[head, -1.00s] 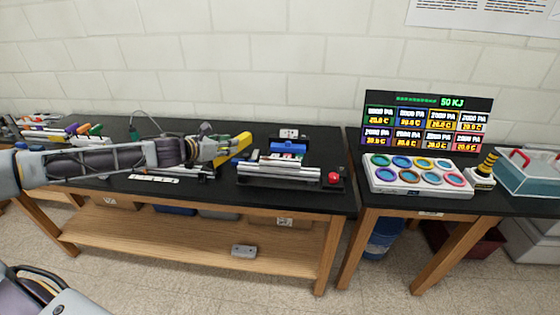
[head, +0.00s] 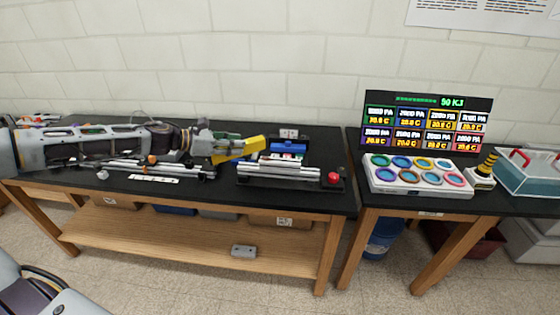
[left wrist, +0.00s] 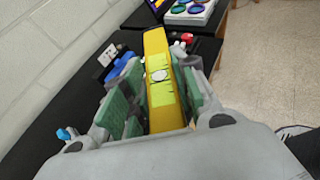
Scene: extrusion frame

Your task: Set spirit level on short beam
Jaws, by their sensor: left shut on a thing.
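The yellow spirit level (head: 240,149) is held in my left gripper (head: 214,150), above the black table. In the left wrist view, the level (left wrist: 160,82) lies between the two green-padded fingers (left wrist: 158,95) and points away from the camera. More silver bars (head: 280,171) lie in a dark holder just right of the level. I cannot tell which bar is the short beam. My right gripper is not seen.
A blue device (head: 289,148) stands behind the right-hand bars, and a red knob (head: 333,177) sits at their right end. A white strip (head: 154,180) lies near the table's front edge. A second table carries a screen (head: 425,122) and a button panel (head: 420,176).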

